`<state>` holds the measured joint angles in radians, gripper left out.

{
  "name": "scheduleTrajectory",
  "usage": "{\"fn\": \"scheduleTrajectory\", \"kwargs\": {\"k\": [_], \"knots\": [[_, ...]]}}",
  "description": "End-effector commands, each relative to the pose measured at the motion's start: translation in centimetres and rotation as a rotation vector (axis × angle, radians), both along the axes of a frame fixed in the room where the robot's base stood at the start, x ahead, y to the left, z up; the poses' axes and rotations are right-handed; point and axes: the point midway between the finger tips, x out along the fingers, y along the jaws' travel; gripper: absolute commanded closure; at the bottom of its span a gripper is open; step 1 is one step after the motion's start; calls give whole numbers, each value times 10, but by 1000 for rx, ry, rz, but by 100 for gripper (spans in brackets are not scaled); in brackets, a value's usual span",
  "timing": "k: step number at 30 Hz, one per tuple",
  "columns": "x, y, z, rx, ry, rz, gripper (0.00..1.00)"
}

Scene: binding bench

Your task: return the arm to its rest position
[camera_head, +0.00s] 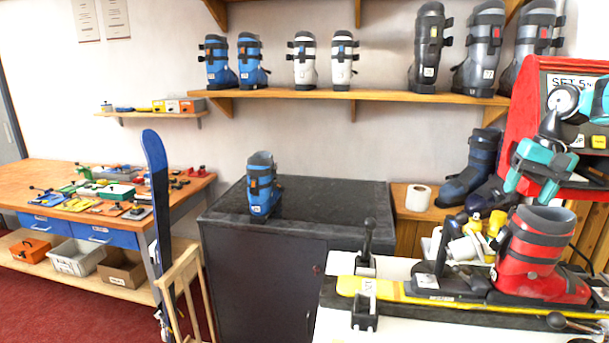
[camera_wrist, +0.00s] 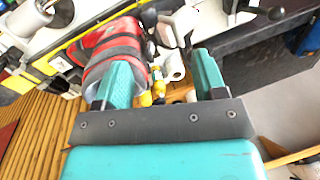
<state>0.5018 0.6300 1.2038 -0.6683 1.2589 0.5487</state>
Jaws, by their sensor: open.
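My gripper (camera_head: 532,186) is teal and hangs at the right of the head view, just above the red ski boot (camera_head: 532,255). Its fingers point down. In the wrist view the two teal fingers of my gripper (camera_wrist: 163,76) stand wide apart with nothing held between them. The red boot (camera_wrist: 105,45) shows beyond the left finger, which hides part of it. The boot stands upright in the binding of a yellow ski (camera_head: 410,294) on the bench. I cannot tell how wide the gap between fingers and boot is.
A red cabinet (camera_head: 530,95) stands close behind my arm. A blue boot (camera_head: 262,188) stands on the dark cabinet (camera_head: 340,200), whose top is otherwise clear. A shelf (camera_head: 380,96) holds several boots.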

Motion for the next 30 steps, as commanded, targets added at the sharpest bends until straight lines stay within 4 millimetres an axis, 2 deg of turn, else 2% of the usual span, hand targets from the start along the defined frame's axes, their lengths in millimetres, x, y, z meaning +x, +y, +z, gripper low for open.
{"fn": "scheduleTrajectory", "kwargs": {"k": [2,11,17,20,23,26,29,30], "knots": [[1,2,0,0,0,2,36],[-6,62,7,17,-21,113,36],[-24,113,11,34,-42,217,36],[-40,145,13,46,-57,286,36],[-65,182,12,60,-72,372,36],[-103,226,9,76,-98,485,36],[-162,274,-1,95,-128,634,36],[-187,289,-8,101,-140,692,36]]}}
